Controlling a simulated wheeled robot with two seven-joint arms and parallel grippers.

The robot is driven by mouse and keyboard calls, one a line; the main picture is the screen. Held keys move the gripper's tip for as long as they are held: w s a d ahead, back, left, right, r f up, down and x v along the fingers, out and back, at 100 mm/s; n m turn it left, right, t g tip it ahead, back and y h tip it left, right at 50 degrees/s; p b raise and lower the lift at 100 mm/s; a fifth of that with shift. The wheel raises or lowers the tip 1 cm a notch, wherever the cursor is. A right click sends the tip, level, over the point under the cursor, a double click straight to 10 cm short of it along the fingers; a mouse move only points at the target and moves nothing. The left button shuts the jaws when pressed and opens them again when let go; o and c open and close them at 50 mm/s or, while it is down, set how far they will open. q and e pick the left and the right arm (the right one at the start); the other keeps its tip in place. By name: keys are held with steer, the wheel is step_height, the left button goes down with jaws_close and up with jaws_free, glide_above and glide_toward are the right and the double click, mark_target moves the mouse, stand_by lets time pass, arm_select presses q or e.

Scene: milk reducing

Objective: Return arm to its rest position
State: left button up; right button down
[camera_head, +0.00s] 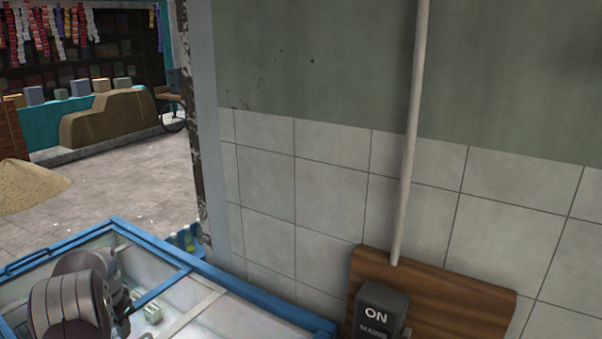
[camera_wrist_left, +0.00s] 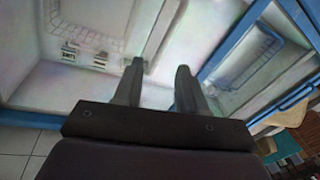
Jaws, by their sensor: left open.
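My left arm comes in at the lower left of the head view, its rounded grey links over a blue-framed chest freezer (camera_head: 262,296). In the left wrist view, my left gripper (camera_wrist_left: 160,72) has its two dark fingers apart, with nothing between them. The freezer's pale interior and blue frame (camera_wrist_left: 232,42) show beyond the fingers. The fingers are not clearly seen in the head view. My right gripper is in neither view.
A dark ON mains switch box (camera_head: 377,312) sits on a wooden board (camera_head: 452,298) on the tiled wall, with a pale pipe (camera_head: 408,150) above. Small items (camera_head: 152,313) show in the freezer. Open floor lies behind, with a sand heap (camera_head: 28,186).

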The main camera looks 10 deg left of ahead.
arm_select(q)
steer(key=s+d, duration=0.6)
steer(key=d, duration=0.5)
steer(key=s+d+r+n+h, duration=0.1)
steer(key=s+d, duration=0.5)
steer(key=d, duration=0.6)
steer(key=s+d+r+h, duration=0.1)
steer(key=s+d, duration=0.5)
steer(key=d, duration=0.6)
steer(key=shift+s+d, duration=0.2)
steer(key=shift+s, duration=0.15)
steer(key=shift+s, duration=0.1)
